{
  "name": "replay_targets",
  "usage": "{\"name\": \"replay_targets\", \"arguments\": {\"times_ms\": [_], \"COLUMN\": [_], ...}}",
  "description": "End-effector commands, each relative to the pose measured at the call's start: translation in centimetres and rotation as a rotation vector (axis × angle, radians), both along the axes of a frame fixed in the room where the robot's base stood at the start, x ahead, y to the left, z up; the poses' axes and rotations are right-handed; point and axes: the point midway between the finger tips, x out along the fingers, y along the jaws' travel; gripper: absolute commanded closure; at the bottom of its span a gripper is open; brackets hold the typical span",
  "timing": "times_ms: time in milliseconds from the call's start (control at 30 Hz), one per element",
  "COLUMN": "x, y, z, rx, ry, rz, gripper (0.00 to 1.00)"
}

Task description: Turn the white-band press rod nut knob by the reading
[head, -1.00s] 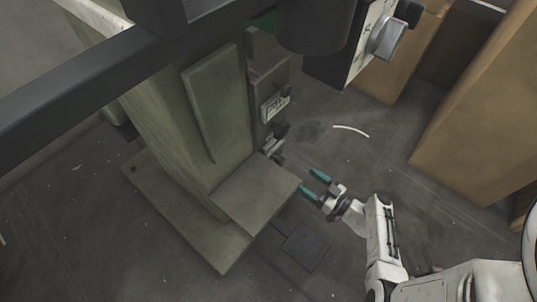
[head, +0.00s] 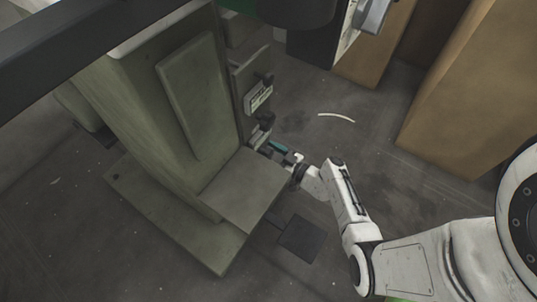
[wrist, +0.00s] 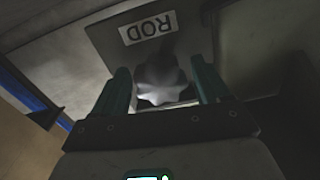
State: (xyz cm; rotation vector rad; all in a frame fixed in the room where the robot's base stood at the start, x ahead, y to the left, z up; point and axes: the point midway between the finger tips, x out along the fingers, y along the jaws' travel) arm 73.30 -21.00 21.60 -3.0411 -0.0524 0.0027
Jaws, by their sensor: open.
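The grey-green press (head: 130,120) stands left of my arm in the head view. In the wrist view, a pale grey lobed knob (wrist: 160,82) sits under a plate with an upside-down "ROD" label (wrist: 147,28). My gripper (wrist: 160,95) is open, with one teal finger on each side of the knob. I cannot tell whether the fingers touch it. In the head view my gripper (head: 279,149) is at the press's right side, low down, partly hidden. A small pale reading plate (head: 258,97) is above it; its figures are too small to read.
A dark floor pedal or plate (head: 303,239) lies right of the press base. Tan blocks (head: 465,90) stand at the right. A dark overhead bar (head: 90,35) crosses the upper left. A pale curved strip (head: 336,116) lies on the otherwise open floor between.

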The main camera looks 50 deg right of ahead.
Motion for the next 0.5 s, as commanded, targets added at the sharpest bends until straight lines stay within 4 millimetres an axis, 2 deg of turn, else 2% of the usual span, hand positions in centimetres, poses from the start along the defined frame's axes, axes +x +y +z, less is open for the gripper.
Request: {"name": "replay_targets", "arguments": {"times_ms": [267, 500], "x": [0.12, 0.10], "y": [0.02, 0.01], "z": [0.00, 0.00], "rx": [0.000, 0.000], "ry": [0.000, 0.000], "rz": [0.000, 0.000], "gripper": [0.25, 0.48]}}
